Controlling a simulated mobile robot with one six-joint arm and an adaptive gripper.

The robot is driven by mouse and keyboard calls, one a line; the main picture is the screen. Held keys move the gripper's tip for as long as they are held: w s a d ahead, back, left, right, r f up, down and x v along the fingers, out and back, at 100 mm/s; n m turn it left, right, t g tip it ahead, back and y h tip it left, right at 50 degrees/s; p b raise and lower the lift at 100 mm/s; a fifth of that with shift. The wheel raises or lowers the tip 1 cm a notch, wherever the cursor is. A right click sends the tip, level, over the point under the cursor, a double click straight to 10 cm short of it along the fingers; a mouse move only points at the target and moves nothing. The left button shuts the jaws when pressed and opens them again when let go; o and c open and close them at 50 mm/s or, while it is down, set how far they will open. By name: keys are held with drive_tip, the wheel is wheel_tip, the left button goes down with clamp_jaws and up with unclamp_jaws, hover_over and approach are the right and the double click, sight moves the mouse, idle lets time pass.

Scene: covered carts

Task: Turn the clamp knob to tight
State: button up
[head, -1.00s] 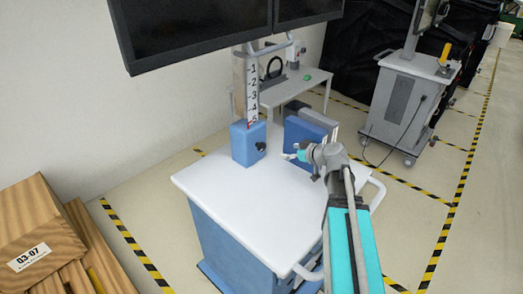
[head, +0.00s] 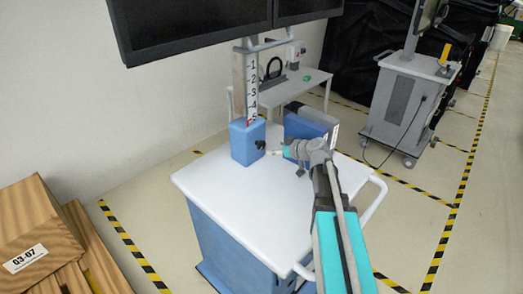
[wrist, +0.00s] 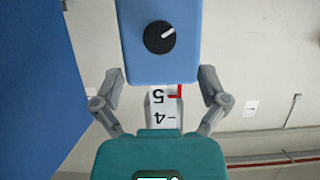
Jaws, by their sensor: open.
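The clamp knob (head: 260,145) is a small black dial on the side of a blue clamp block (head: 243,146), which stands on the white cart top (head: 230,190). In the wrist view the knob (wrist: 159,37) is round, with a white pointer line slanting to the upper right. My gripper (head: 277,152) is just right of the knob in the head view, apart from it. In the wrist view my gripper (wrist: 160,72) is open and empty, its fingers spread on either side of the block's end, short of the knob.
A numbered scale post (head: 252,85) rises from the block under dark monitors (head: 220,28). A blue box (head: 304,130) stands behind my gripper on the cart. A white side table (head: 300,82) is behind. The cart top's front is clear.

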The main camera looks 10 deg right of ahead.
sight(262, 146)
drive_tip(key=b+x, duration=0.2)
drive_tip(key=x, duration=0.5)
drive_tip(key=shift+w, duration=0.1)
drive_tip(key=shift+a, duration=0.15)
drive_tip(key=c, duration=1.1)
